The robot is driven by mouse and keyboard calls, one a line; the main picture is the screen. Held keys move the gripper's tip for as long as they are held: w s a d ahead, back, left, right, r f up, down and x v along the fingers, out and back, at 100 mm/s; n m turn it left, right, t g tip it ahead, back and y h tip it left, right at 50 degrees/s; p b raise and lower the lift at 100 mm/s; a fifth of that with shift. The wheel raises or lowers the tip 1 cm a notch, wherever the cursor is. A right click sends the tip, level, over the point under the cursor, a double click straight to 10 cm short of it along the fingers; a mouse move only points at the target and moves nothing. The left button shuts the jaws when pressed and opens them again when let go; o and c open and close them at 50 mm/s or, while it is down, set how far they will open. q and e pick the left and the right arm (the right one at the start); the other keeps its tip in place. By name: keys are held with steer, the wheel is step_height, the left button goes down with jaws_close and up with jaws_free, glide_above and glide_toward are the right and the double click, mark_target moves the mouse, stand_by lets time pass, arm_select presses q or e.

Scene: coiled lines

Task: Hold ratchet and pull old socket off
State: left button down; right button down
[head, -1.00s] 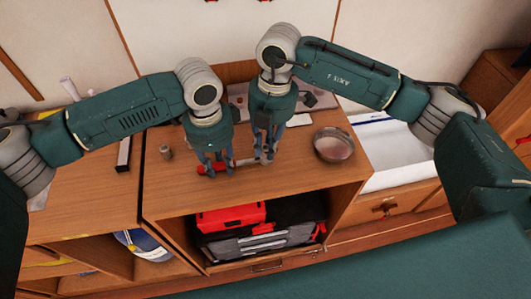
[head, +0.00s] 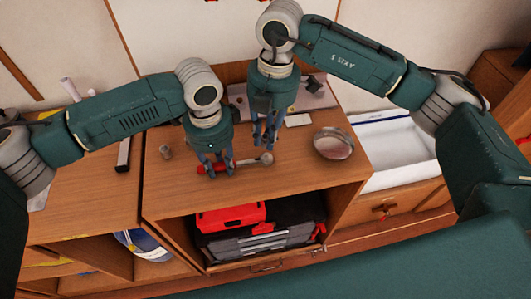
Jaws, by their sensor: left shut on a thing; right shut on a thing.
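The ratchet (head: 248,161) has a red handle and a silver shaft and head. It lies low over the wooden worktop, its head to the right. My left gripper (head: 217,172) is shut around the handle. My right gripper (head: 266,147) is shut just above and behind the ratchet head, which now shows clear of the fingers. The old socket in its fingers is too small and hidden to make out. A small grey-brown cylinder, perhaps another socket (head: 166,152), stands on the worktop left of my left gripper.
A round metal bowl (head: 333,143) stands on the worktop at the right. A flat grey tray (head: 312,98) and a small white card (head: 298,120) lie behind my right gripper. A red case (head: 230,218) sits in the open shelf below. The front worktop is clear.

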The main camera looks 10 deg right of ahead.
arm_select(q)
steer(key=shift+s+f, duration=0.25)
steer(key=c, duration=1.3)
jaws_free()
steer(key=shift+o, duration=0.2)
steer(key=shift+w+r, duration=0.15)
steer(key=shift+w+r, duration=0.1)
steer(key=shift+r, duration=0.15)
step_height(320, 180, up, 12)
steer(key=shift+f, duration=0.25)
